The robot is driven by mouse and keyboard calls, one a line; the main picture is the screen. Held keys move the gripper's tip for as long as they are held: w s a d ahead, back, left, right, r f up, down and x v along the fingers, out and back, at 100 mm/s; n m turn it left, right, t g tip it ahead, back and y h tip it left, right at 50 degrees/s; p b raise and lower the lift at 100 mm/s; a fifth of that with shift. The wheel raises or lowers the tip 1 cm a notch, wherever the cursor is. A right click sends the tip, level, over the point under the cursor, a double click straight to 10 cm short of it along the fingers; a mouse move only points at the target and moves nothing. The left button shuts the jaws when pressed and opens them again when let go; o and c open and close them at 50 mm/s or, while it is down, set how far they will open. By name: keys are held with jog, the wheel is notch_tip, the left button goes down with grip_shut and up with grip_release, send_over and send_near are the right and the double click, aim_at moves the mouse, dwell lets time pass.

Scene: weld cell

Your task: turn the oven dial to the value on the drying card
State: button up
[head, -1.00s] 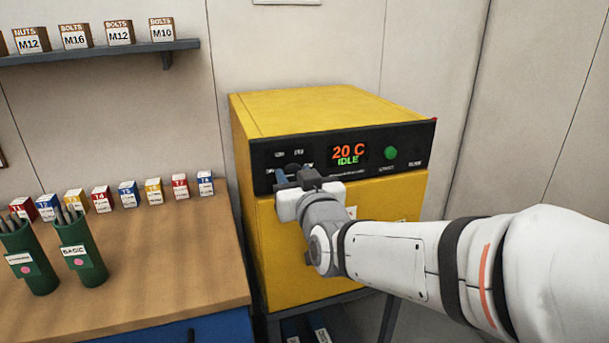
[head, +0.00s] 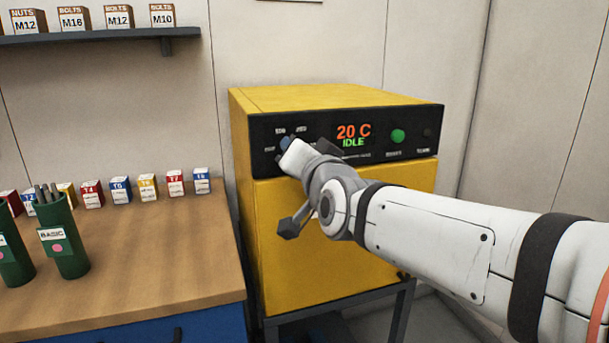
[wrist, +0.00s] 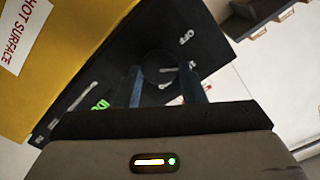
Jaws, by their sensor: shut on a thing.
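The yellow oven (head: 330,235) has a black control panel (head: 385,145) along its upper front. Its display (head: 353,134) reads 20 C and IDLE. My gripper (head: 286,144) is at the left part of this panel and covers the dial in the head view. In the wrist view the dark round dial (wrist: 160,62) sits between the two fingers of my gripper (wrist: 161,90), which is shut on it. An OFF mark shows on the panel beside the dial. I cannot pick out a drying card in either view.
A green button (head: 397,136) is on the panel, right of the display. A wooden bench (head: 150,250) stands left of the oven, with small labelled boxes and green rod holders (head: 65,240). A shelf (head: 100,38) with bolt boxes hangs above. A HOT SURFACE label (wrist: 18,35) is on the oven.

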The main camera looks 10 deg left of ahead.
jog(key=shift+f+m+b, duration=0.15)
jog(key=shift+m+b, duration=0.75)
jog(key=shift+m, duration=0.2)
jog(key=shift+f+m+b, duration=0.15)
jog(key=shift+m+b, duration=0.7)
jog(key=shift+m, duration=0.25)
jog(key=o, duration=0.9)
jog(key=shift+s+r, duration=0.1)
jog(key=shift+o, duration=0.3)
jog(key=shift+r, duration=0.1)
